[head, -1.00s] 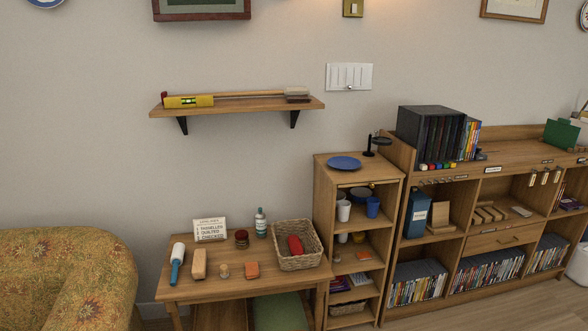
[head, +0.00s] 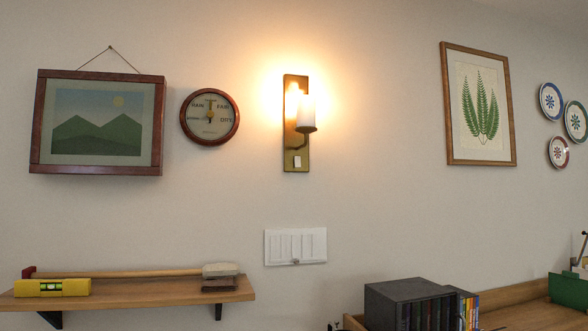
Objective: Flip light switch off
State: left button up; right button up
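A white switch plate (head: 295,246) with several rockers is mounted on the wall at the middle of the head view, with a small dark knob-like spot at its lower edge. Above it a brass wall lamp (head: 296,125) is lit and throws a warm glow on the wall. A small pale switch (head: 297,161) sits low on the lamp's brass backplate. Neither of my grippers shows.
A dark box file group (head: 410,303) stands on the bookcase at lower right. Framed pictures, a round dial (head: 209,117) and plates hang on the wall.

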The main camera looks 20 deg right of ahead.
aim_at(296, 159)
jog(key=i+l, duration=0.1)
jog(key=l, duration=0.7)
jog(key=i+l, duration=0.15)
jog(key=l, duration=0.25)
jog(key=i+l, duration=0.1)
jog(key=l, duration=0.3)
